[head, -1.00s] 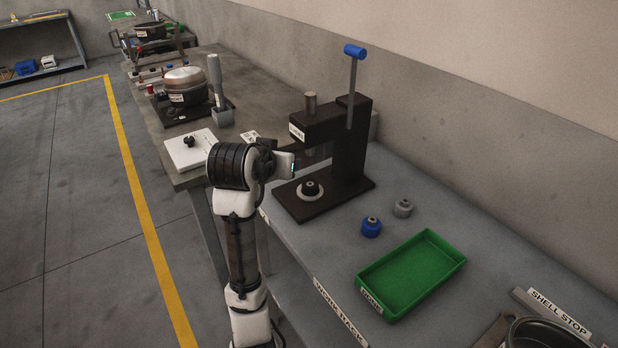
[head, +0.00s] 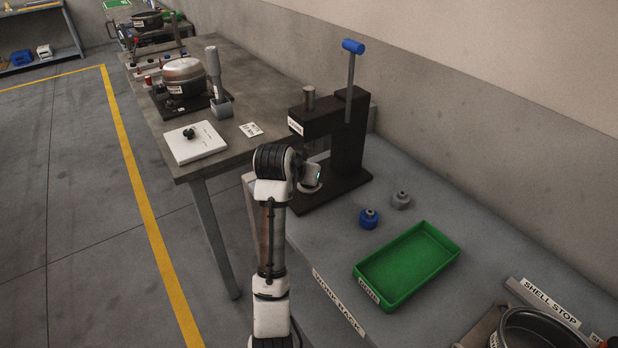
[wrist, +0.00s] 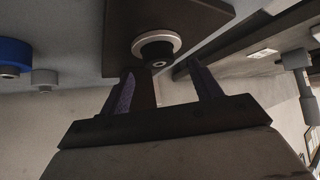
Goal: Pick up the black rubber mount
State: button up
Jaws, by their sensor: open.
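The black rubber mount (wrist: 156,52) shows in the wrist view with a pale ring (wrist: 168,39) around it, on the dark base plate (wrist: 115,25) of the press. In the head view my wrist hides the mount. My gripper (wrist: 160,72) is open, its two dark fingers apart and nothing held between them. In the wrist view the mount lies just beyond the fingertips, roughly centred between them. I cannot tell the exact gap. In the head view my gripper's fingers are hidden behind the wrist, beside the press (head: 349,140).
A blue mount (head: 368,219) and a grey mount (head: 400,201) stand right of the press. A green tray (head: 440,272) lies in front of them. The press column and blue-handled lever (head: 353,47) rise close behind my wrist. A white plate (head: 196,151) lies on the left table.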

jog(key=x, duration=0.3)
jog(key=shift+w+d+f+p, duration=0.1)
jog(key=shift+w+f+p, duration=0.1)
jog(key=shift+p, duration=0.1)
jog(key=shift+s, duration=0.1)
jog(key=c, duration=1.1)
jog(key=shift+c, duration=0.2)
jog(key=shift+r, duration=0.1)
